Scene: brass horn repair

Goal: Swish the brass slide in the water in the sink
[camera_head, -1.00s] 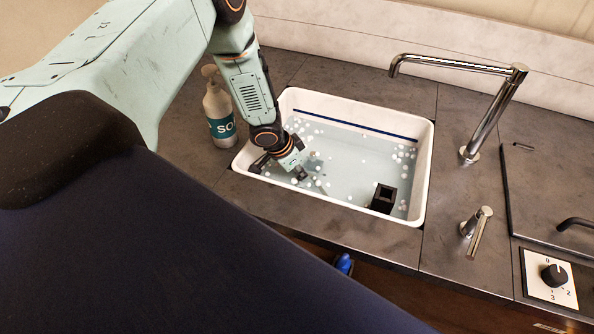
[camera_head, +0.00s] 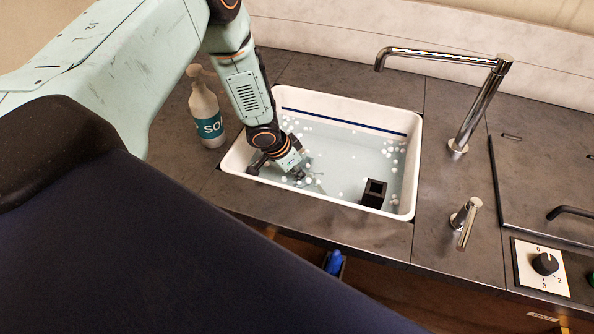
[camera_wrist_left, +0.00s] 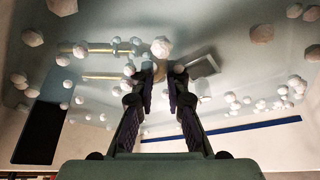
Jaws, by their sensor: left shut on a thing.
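The white sink (camera_head: 412,150) holds clear water with white bubbles on top. My left gripper (camera_head: 299,174) reaches down into its left part, its fingers low at the water. In the left wrist view, my left gripper (camera_wrist_left: 159,78) is shut on the brass slide (camera_wrist_left: 100,76). The slide shows as two pale brass tubes lying side by side, pointing left from the fingertips among the bubbles. Its held part is partly hidden by the fingers and bubbles. In the head view the slide is too small and covered to make out clearly. My right gripper is out of view.
A black block (camera_head: 374,193) stands in the sink's front right corner. A soap bottle (camera_head: 206,114) stands left of the sink. A chrome tap (camera_head: 476,108) and a lever (camera_head: 466,220) stand to the right, with a control knob (camera_head: 545,264) farther right.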

